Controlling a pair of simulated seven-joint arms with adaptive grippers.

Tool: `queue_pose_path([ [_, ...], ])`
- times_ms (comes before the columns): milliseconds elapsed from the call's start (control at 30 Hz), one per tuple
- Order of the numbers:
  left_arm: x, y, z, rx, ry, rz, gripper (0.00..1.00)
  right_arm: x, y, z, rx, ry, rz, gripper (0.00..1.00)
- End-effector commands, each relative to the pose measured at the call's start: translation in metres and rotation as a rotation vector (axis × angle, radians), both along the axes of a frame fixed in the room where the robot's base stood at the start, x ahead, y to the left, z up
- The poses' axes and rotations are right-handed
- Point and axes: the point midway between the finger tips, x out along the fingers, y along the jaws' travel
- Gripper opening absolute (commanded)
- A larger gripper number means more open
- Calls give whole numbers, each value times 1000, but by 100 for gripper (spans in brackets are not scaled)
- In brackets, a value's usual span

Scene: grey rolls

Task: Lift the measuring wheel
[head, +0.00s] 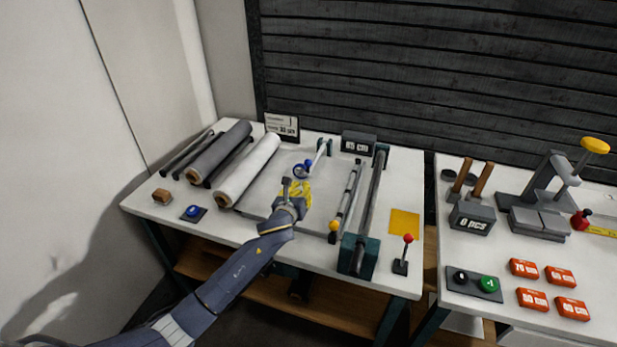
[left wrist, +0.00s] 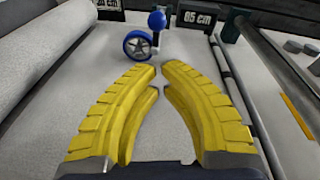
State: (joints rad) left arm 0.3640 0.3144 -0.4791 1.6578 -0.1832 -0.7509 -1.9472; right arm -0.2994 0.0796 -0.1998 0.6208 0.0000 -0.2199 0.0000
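The measuring wheel (head: 300,171) has a blue rim and stands on the table's grey sheet, below a blue knob and a pale arm. In the left wrist view the wheel (left wrist: 137,45) is just beyond my fingertips, with the blue knob (left wrist: 157,20) above it to the right. My left gripper (head: 300,186) has yellow fingers and is close in front of the wheel, not touching it as far as I can see. In the left wrist view its fingers (left wrist: 157,75) are apart with nothing between them. My right gripper is not in view.
A white roll (head: 248,170) and a grey roll (head: 219,152) lie to the left. A display reading 85 cm (head: 359,142) stands behind. A long roller (head: 369,205) with dark end blocks and a red-knobbed lever (head: 402,257) are to the right. A second table (head: 510,255) holds buttons and red boxes.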

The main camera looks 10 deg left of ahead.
Motion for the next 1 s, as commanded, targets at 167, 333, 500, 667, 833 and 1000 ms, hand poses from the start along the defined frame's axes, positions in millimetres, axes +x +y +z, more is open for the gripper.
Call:
queue_pose_path([
  [167, 25, -1, -4, -3, 0, 1, 0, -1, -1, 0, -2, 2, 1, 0],
  [333, 48, -2, -9, -4, 0, 1, 0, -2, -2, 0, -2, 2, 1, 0],
  [500, 68, -3, -12, -3, -1, 1, 0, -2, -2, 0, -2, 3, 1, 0],
  [667, 79, -4, -15, -3, 0, 0, 0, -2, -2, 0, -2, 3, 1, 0],
  [833, 86, -3, -16, -2, -1, 0, 0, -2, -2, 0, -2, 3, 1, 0],
  [1000, 88, -3, -16, -2, -1, 0, 0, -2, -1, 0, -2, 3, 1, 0],
])
